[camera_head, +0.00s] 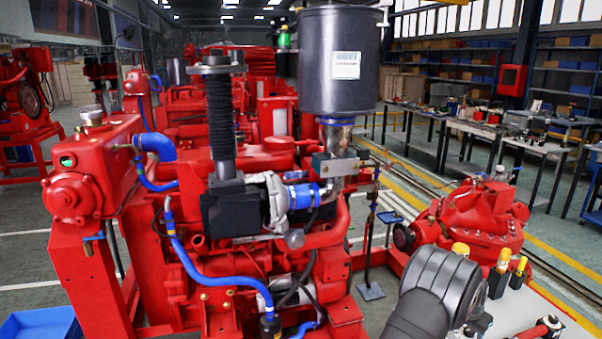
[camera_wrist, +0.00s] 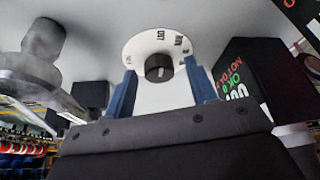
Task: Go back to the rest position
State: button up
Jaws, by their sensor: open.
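My gripper (camera_wrist: 160,68) shows in the wrist view as two blue fingers standing wide apart above a dark wrist body. No object is clearly clamped between them. A white disc (camera_wrist: 143,43) with dark print and a short dark cylinder at its middle shows beyond and between the fingertips. I cannot tell how far it is from them. In the head view, my dark grey arm link fills the lower right; the fingers cannot be made out there.
The red pumpset engine (camera_head: 260,250) with its tall black canister (camera_head: 337,60) stands left of my arm. A red pump (camera_head: 470,215) and yellow-topped items (camera_head: 502,260) are close on the right. A black box (camera_wrist: 245,75) marked OK and NOT OK stands right of the fingers.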

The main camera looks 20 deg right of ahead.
jog(key=shift+m+g, duration=0.5)
jog(key=shift+m, duration=0.6)
jog(key=o, duration=1.1)
jog(key=shift+c, duration=0.2)
notch_tip(320, 180, up, 11)
jog(key=a+n+t+h, duration=0.1)
jog(key=n+t+h, duration=0.1)
jog(key=t, duration=0.1)
jog(key=s+a+r+n+t+h, duration=0.2)
jog(key=a+r+h, duration=0.15)
jog(key=a, duration=0.55)
jog(key=s+a+r+n+t+h, duration=0.2)
jog(key=a+r+t, duration=0.15)
jog(key=a, duration=0.55)
jog(key=x, duration=0.9)
jog(key=shift+w+g, duration=0.35)
jog(key=shift+w, duration=0.05)
jog(key=shift+d+f+y, duration=0.1)
jog(key=shift+y, duration=0.15)
jog(key=v, duration=1)
